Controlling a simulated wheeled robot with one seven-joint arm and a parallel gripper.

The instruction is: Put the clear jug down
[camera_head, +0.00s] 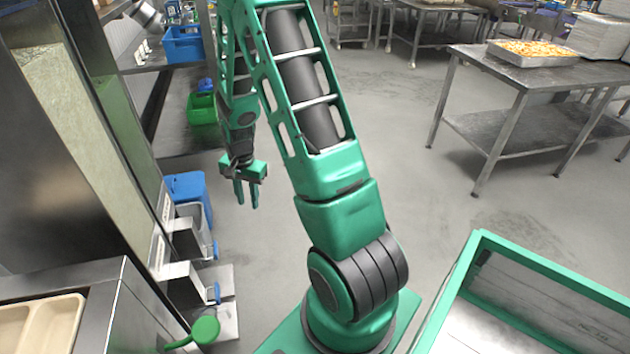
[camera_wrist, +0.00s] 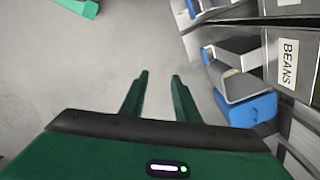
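My gripper (camera_head: 247,200) hangs with its fingers pointing down over the floor, to the right of the dispenser outlets. In the wrist view its two fingers (camera_wrist: 159,76) stand apart with only grey floor between them. It holds nothing that I can see. I cannot make out a clear jug in either view.
A blue bin (camera_head: 188,188) stands by metal dispenser outlets (camera_head: 183,285) at the left. The wrist view shows a BEANS label (camera_wrist: 289,63). A green-walled crate (camera_head: 545,262) is at the lower right. A steel table (camera_head: 485,65) with a food tray (camera_head: 533,60) stands beyond open floor.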

